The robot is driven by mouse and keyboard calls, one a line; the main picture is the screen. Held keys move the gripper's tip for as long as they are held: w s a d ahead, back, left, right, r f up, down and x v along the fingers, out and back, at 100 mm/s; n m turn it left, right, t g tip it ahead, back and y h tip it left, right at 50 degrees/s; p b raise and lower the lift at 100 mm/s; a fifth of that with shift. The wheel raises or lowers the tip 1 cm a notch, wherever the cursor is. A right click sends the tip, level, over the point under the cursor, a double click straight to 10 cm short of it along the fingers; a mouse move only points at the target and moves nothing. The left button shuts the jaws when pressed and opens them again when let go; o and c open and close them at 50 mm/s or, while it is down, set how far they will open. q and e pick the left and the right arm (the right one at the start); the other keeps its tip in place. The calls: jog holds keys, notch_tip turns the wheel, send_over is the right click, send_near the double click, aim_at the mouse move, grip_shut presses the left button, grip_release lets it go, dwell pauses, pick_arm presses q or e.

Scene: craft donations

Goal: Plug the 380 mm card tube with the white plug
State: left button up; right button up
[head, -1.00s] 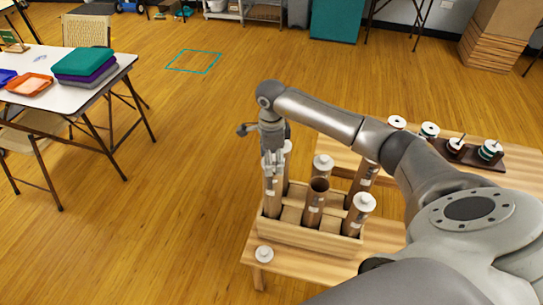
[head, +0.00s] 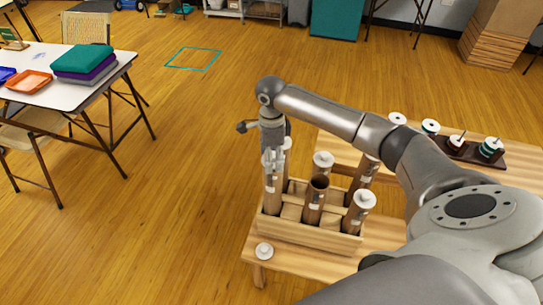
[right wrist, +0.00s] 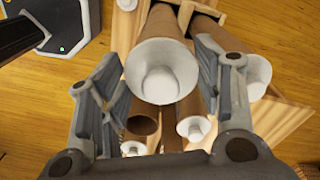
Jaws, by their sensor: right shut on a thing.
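My right gripper (head: 273,160) is at the top of the front-left brown card tube (head: 272,200), which stands in a wooden crate (head: 300,235). In the right wrist view a flared white plug (right wrist: 160,78) sits at a brown tube's end between the fingers, and the gripper is shut on it. The front middle tube (head: 315,205) has a dark open top; an open tube mouth also shows in the right wrist view (right wrist: 142,125). Other tubes carry white plugs, such as the front-right plug (head: 364,199). A loose white plug (head: 264,251) lies on the bench corner. Tube labels are unreadable. My left gripper is not in view.
The crate stands on a wooden bench (head: 375,240). A dark rack (head: 470,152) with spools is at its right, behind my arm. A white table (head: 110,80) with folded cloths (head: 84,62) and an orange tray (head: 29,82) stands at the left. The floor between is clear.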

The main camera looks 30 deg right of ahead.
dwell(0.7)
jog(key=shift+f+b, duration=0.6)
jog(key=shift+b, duration=0.1)
jog(key=o, duration=0.4)
jog(key=shift+o, duration=0.2)
jog(key=shift+w+r+p, duration=0.1)
jog(key=shift+r+p, duration=3.05)
jog(key=shift+r, duration=2.4)
